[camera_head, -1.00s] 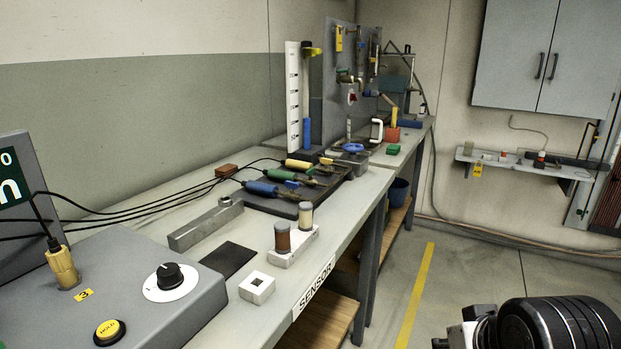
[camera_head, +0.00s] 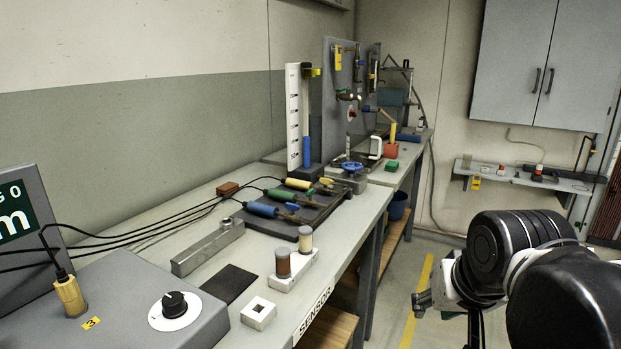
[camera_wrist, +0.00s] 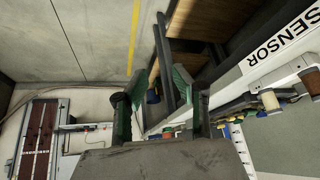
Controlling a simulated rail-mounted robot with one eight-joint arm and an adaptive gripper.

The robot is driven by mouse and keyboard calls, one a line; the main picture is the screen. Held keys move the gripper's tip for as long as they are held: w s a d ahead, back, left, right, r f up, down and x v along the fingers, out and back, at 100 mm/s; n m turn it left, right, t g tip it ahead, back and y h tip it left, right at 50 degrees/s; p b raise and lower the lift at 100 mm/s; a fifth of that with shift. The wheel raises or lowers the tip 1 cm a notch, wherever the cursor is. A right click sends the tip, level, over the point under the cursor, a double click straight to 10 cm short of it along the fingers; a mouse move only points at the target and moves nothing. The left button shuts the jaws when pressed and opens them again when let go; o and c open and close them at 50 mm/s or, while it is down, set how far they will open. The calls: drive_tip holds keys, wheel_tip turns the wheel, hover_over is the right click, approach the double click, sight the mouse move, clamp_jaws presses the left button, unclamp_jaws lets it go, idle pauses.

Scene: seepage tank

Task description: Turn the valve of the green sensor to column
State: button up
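The green sensor (camera_head: 279,195) lies on the bench in the head view, between the blue sensor (camera_head: 262,209) and the yellow sensor (camera_head: 298,184). All three lie on a dark block (camera_head: 270,222) with small valve levers at their right ends. The green sensor's lever is too small for me to tell its setting. My gripper (camera_wrist: 158,78) is open and empty in the wrist view, its two green-padded fingers apart. It is off the bench, over the floor side, well away from the sensors. In the head view my arm is at the lower right.
A metal bar (camera_head: 208,247), a white holder with two cylinders (camera_head: 292,270) and a small white square block (camera_head: 258,313) lie nearer on the bench. A scaled column (camera_head: 293,118) and a blue handwheel (camera_head: 350,168) stand beyond. The floor beside the bench is clear.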

drive_tip(key=w+a+r+g+p, duration=0.1)
drive_tip(key=w+a+r+p, duration=0.3)
drive_tip(key=w+r, duration=0.55)
wheel_tip(320, 180, up, 8)
drive_tip(key=r+m+g+p, duration=0.1)
drive_tip(key=m+g+p, duration=0.35)
drive_tip(key=p, duration=1.55)
hover_over(310, 193)
drive_tip(key=w, duration=0.1)
drive_tip(key=shift+g, duration=0.35)
wheel_tip(310, 193, down, 14)
drive_tip(key=shift+w+f, duration=0.1)
clamp_jaws()
